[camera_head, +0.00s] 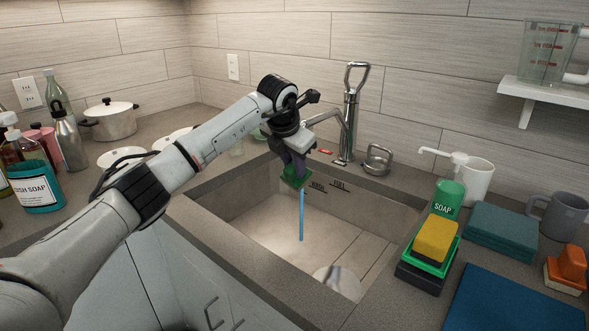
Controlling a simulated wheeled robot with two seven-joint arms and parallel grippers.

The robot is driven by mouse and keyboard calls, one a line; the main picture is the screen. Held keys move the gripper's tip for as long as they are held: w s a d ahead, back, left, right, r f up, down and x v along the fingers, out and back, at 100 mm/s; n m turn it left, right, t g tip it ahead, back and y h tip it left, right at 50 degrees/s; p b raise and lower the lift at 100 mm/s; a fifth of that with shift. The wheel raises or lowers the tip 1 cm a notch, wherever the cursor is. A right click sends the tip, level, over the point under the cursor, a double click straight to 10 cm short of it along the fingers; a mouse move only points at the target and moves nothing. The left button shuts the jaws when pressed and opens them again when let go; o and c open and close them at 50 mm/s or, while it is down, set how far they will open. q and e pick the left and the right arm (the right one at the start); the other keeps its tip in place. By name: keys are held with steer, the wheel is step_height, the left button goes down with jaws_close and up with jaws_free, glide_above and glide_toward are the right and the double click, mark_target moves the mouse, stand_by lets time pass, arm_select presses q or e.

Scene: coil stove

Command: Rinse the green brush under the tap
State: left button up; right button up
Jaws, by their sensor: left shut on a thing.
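My left gripper (296,158) hangs over the sink (235,220), pointing down. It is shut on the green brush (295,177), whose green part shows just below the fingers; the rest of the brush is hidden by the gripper. The silver tap (349,115) stands behind the sink, and its spout reaches left toward my gripper. A blue stream of water (301,215) falls from beside the brush down to the sink floor. I cannot tell exactly where the water meets the brush. My right gripper is not in view.
A green soap bottle (447,201), a yellow sponge (437,239) in a green holder, folded teal cloths (501,230) and mugs stand right of the sink. A dish soap bottle (36,187), other bottles and a white pot (111,121) stand left. A round shiny thing (337,281) lies in the sink.

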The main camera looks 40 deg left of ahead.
arm_select(q)
steer(key=s+d+b, duration=0.2)
steer(key=s, duration=0.5)
steer(key=shift+s+d+b, duration=0.25)
steer(key=shift+d+b, duration=0.05)
steer(key=shift+d, duration=0.05)
steer(key=shift+r, duration=0.1)
stand_by(1.3)
steer(key=s+d+r+p, duration=0.1)
steer(key=s+r, duration=0.2)
steer(key=s, duration=0.1)
steer(key=shift+s+d+r, duration=0.35)
steer(key=shift+s+r, duration=0.05)
stand_by(0.3)
